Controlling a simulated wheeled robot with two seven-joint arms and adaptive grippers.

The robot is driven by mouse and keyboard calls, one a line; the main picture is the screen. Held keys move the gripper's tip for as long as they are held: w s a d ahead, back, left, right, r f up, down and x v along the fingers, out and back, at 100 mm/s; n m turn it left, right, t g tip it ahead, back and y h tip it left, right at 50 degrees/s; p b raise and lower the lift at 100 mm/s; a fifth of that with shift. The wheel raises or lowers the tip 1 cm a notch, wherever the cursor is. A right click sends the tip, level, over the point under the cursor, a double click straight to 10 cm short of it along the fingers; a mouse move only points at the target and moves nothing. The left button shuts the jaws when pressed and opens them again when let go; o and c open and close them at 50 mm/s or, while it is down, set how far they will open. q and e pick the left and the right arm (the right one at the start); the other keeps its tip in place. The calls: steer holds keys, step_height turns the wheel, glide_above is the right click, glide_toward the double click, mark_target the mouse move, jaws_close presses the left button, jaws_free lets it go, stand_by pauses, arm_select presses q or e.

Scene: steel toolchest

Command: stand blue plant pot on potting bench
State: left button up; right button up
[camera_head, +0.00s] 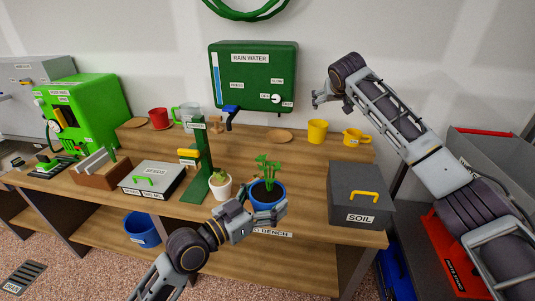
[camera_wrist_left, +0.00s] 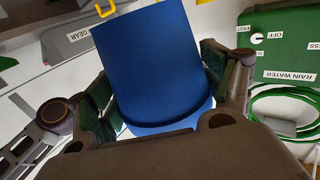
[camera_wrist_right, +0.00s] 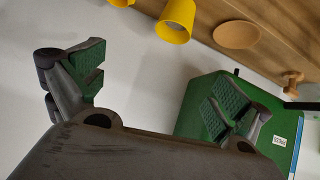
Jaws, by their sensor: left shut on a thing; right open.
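The blue plant pot (camera_head: 268,198) holds a leafy green plant (camera_head: 267,175). My left gripper (camera_head: 262,209) is shut on the pot from the front, with a finger on either side. The pot (camera_wrist_left: 163,65) fills the middle of the left wrist view between the fingers. It is upright at the front edge of the potting bench (camera_head: 311,219); I cannot tell whether its base touches the top. My gripper partly hides the pot and the bench label. My right gripper (camera_head: 320,98) is open and empty, above the bench beside the rain water tank.
A white pot with a cactus (camera_head: 220,186) stands close left of the blue pot, beside a green stand (camera_head: 202,160). A grey soil box (camera_head: 360,197) is to the right. Bare wood lies behind the blue pot.

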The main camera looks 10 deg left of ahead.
arm_select(q)
steer(key=shift+r, duration=0.15)
arm_select(e)
steer(key=s+a+n+g+y, duration=0.2)
steer(key=s+a+g, duration=0.1)
steer(key=s+a, duration=0.6)
steer(key=n+g+h, duration=0.2)
steer(key=n+g, duration=0.5)
glide_above(267, 192)
steer(key=shift+f, duration=0.2)
steer(key=shift+d+f, duration=0.1)
steer(key=shift+f, duration=5.75)
